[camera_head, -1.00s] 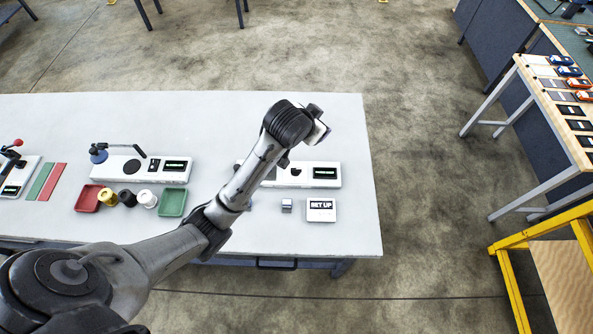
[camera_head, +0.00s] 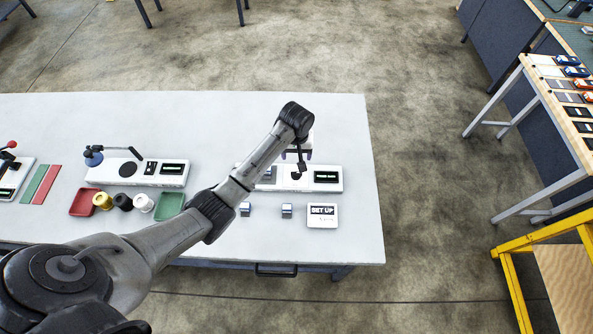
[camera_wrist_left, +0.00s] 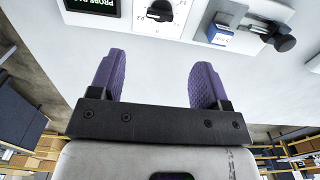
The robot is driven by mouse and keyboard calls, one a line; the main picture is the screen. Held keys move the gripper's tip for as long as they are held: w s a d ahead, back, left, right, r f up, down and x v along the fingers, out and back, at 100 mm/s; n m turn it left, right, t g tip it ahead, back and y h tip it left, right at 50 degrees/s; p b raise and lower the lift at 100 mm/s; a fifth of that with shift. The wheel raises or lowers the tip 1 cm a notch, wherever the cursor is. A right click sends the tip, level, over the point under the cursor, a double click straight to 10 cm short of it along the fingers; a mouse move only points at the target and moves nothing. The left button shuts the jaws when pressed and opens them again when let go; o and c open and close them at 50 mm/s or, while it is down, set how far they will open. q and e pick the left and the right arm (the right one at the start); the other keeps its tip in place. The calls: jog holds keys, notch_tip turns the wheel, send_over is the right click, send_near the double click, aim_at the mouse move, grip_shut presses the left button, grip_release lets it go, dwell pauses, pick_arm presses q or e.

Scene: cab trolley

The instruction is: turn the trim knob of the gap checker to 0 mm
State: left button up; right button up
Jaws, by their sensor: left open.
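The gap checker (camera_head: 310,188) is a long white unit near the right end of the table, with a dark display (camera_head: 326,176) at its right. Its black trim knob (camera_wrist_left: 159,9) sits on a white dial in the left wrist view, beside the display; I cannot read its setting surely. A grey-blue block (camera_wrist_left: 221,30) and a black clamp-like part (camera_wrist_left: 272,34) are on the unit to the right there. My left gripper (camera_wrist_left: 160,62) is open and empty, its purple fingers apart from the knob. In the head view it hangs near the unit's back edge. My right gripper is out of view.
Two small grey blocks (camera_head: 287,210) and a "SET UP" plate (camera_head: 321,215) lie in front of the unit. Further left are red and green trays (camera_head: 170,205), several spools (camera_head: 123,201) and another white unit (camera_head: 110,170). The table (camera_head: 220,115) is clear behind.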

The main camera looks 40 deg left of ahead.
aim_at(297, 172)
pick_arm(q)
notch_tip(297, 172, down, 10)
jog(key=shift+s+f+b, duration=0.1)
jog(key=shift+b, duration=0.4)
jog(key=shift+f, duration=0.75)
